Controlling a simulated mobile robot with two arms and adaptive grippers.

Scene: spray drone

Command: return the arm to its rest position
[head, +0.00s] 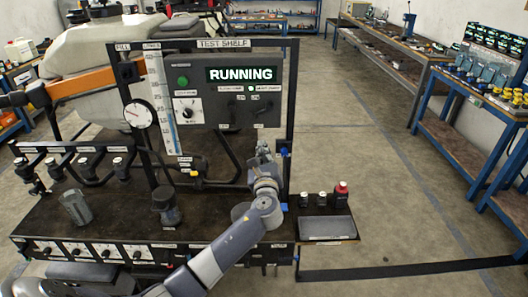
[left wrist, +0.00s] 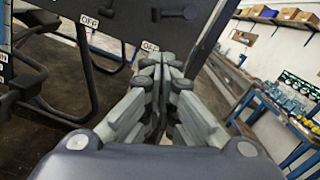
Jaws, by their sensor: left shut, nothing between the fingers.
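My left gripper (head: 263,148) is in front of the lower right part of the test shelf, near its right post. In the left wrist view the fingers of this gripper (left wrist: 165,60) are closed together with nothing between them. They point toward the dark panel (left wrist: 150,20), below its levers and OFF labels. My grey left arm reaches up from the bottom of the head view across the bench front. My right gripper does not show.
The test shelf panel (head: 240,98) reads RUNNING. A clear cup (head: 75,207) and a dark container (head: 167,206) stand on the black bench (head: 118,222). A side tray (head: 327,228) has small bottles behind it. Blue workbenches (head: 462,150) line the right; the floor between is clear.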

